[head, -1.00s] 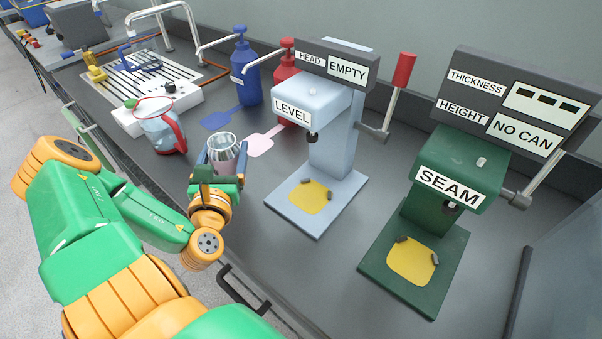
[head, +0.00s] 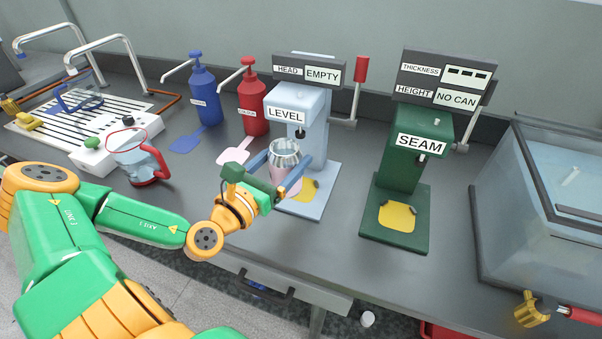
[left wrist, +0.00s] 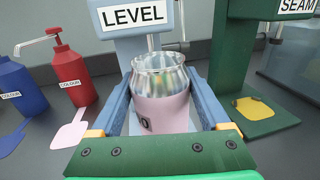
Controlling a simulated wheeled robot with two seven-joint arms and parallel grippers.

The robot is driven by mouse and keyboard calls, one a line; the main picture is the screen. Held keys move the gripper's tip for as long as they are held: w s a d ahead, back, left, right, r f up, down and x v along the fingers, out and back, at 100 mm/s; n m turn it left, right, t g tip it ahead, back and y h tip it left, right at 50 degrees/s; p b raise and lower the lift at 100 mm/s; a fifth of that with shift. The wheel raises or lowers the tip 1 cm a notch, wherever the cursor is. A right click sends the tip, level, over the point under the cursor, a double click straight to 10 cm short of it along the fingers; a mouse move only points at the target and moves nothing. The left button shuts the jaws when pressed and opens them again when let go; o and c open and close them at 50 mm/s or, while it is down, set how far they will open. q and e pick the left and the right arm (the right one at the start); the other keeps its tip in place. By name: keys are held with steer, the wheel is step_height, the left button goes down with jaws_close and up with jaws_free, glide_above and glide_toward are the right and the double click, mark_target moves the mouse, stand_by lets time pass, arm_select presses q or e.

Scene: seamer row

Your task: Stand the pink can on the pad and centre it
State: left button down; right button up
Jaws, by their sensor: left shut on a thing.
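The pink can (head: 284,172), open-topped with a shiny metal upper part, is held upright between the blue fingers of my left gripper (head: 279,170). In the left wrist view the can (left wrist: 162,112) sits between both fingers, its open top showing. The can is in front of the pale LEVEL machine (head: 297,107) and hides part of that machine's base. A yellow pad (head: 307,187) with dark stops on that base shows only partly, just right of the can. I cannot tell how high the can is above the base. My right gripper is not in view.
The green SEAM machine (head: 412,160) with its own yellow pad (head: 397,216) stands to the right; its display reads NO CAN. A red bottle (head: 252,103), a blue bottle (head: 203,98) and a clear jug (head: 135,155) stand left. A clear tank (head: 540,215) is far right.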

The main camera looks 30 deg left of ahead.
arm_select(q)
steer(key=b, duration=0.2)
steer(key=w+f+b, duration=0.1)
steer(key=b, duration=0.2)
steer(key=shift+w+f, duration=0.1)
steer(key=shift+w, duration=0.15)
steer(key=w+a+r, duration=0.1)
steer(key=w+a, duration=0.1)
steer(key=w, duration=0.3)
steer(key=f, duration=0.2)
steer(key=f+b, duration=0.1)
steer(key=f, duration=0.1)
steer(key=f+b, duration=0.1)
steer(key=f, duration=0.1)
steer(key=shift+w+d+f, duration=0.1)
steer(key=shift+w+d, duration=0.15)
steer(key=shift+d, duration=0.05)
steer(key=shift+w+f, duration=0.2)
steer(key=shift+f, duration=0.25)
jaws_free()
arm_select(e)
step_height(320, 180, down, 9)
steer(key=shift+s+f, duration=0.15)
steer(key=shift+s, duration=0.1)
arm_select(q)
steer(key=shift+r, duration=0.1)
